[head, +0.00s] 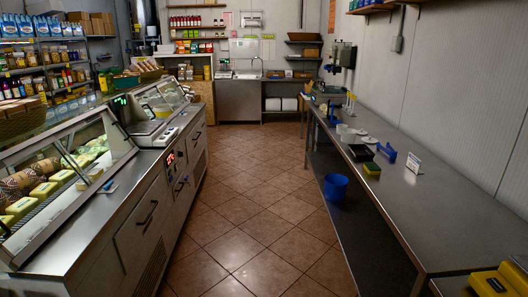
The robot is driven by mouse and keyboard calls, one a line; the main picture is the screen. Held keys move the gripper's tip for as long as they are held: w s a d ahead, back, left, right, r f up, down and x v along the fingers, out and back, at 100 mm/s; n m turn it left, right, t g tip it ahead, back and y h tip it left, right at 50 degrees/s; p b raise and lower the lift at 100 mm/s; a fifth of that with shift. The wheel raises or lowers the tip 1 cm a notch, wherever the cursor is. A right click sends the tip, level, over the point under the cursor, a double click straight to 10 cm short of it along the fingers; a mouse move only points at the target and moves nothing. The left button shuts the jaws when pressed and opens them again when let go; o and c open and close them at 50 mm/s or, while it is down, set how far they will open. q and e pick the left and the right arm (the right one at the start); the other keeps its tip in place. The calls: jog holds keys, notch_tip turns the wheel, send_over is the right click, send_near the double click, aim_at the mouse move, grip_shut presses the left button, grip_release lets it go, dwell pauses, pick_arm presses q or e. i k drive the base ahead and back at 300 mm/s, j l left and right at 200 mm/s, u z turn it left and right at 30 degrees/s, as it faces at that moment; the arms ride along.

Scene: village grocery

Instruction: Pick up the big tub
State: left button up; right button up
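Two white tubs stand close together on the long steel counter at the right; the nearer one (348,135) looks larger than the one behind it (341,128). They are small in this view, so their exact sizes are hard to tell. Pale round lid-like discs (369,140) lie to their right on the counter. A blue bucket (336,187) stands on the lower shelf under the same counter. Neither of my grippers shows in the head view.
A black tray (360,152), a green-and-yellow block (371,169), a blue object (386,152) and a small sign (413,164) are on the right counter (440,220). A glass display case (60,185) lines the left. The tiled aisle (245,205) between is clear.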

aim_at(348, 135)
jog(key=i, duration=1.85)
jog(key=i+j+z, duration=0.15)
jog(key=i+z, duration=0.25)
jog(key=i, duration=0.2)
jog(key=i+j+z, duration=0.45)
jog(key=i, duration=0.15)
jog(key=i+j+z, duration=0.4)
jog(key=i, duration=0.15)
